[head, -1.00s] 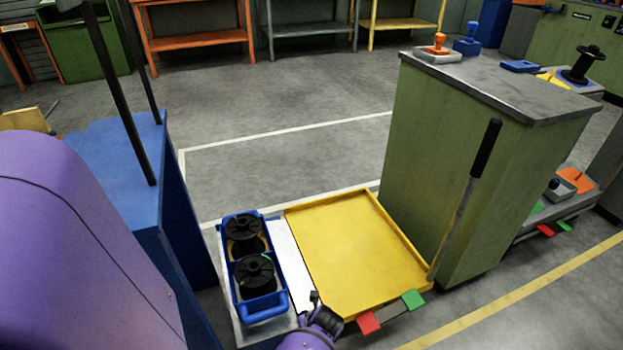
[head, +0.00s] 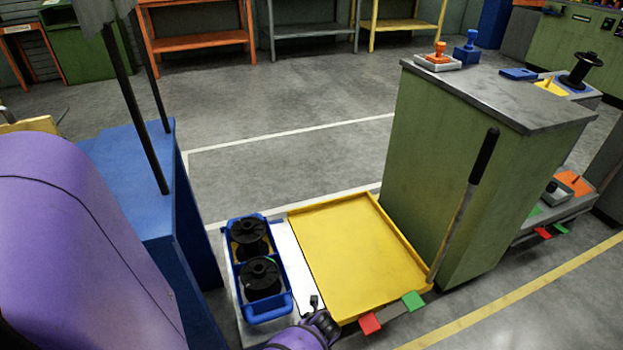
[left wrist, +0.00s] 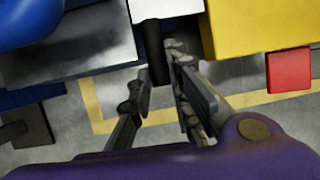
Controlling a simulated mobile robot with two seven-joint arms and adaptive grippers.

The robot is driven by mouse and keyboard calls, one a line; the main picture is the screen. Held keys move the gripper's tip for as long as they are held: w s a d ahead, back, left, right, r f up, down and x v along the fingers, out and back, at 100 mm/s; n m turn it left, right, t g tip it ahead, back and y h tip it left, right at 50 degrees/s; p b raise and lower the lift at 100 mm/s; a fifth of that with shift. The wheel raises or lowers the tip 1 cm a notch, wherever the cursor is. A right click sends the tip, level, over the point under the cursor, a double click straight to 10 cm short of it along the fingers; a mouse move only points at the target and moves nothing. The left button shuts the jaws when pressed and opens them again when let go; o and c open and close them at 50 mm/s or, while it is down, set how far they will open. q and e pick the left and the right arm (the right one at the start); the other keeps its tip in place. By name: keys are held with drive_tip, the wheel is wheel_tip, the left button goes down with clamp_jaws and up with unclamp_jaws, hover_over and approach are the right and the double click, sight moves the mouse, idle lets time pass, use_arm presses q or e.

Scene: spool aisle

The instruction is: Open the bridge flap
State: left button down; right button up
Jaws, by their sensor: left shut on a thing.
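The white flap (head: 290,252) is a narrow strip lying flat between the blue spool tray and the yellow tray. It also shows at the top of the left wrist view (left wrist: 165,8). A black handle (left wrist: 157,62) hangs from its near end. My left gripper (head: 318,312) is at this near end, with its fingers around the black handle; the left wrist view shows the gripper (left wrist: 160,82) from behind. The exact contact is partly hidden by the fingers. My right gripper is in neither view.
The yellow tray (head: 358,258) lies right of the flap, with red (head: 370,323) and green (head: 412,300) tabs in front. A blue carrier (head: 279,304) with two black spools stands left. A black-gripped lever (head: 484,155) leans by the green cabinet (head: 440,160). Floor behind is open.

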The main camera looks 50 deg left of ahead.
use_arm(q)
drive_tip(key=shift+w+r+t+p, duration=0.4)
drive_tip(key=shift+w+p, duration=0.1)
drive_tip(key=shift+p, duration=0.2)
drive_tip(key=shift+s+f, duration=0.2)
drive_tip(key=shift+f, duration=0.1)
drive_tip(key=shift+s+f+t+h, duration=0.2)
drive_tip(key=shift+f+t+h, duration=0.1)
drive_tip(key=shift+t+h, duration=0.1)
drive_tip(key=shift+s+f, duration=0.1)
drive_tip(key=c, duration=1.7)
unclamp_jaws()
drive_tip(key=shift+f, duration=0.1)
drive_tip(key=shift+s, duration=0.1)
drive_tip(key=shift+s+a, duration=0.1)
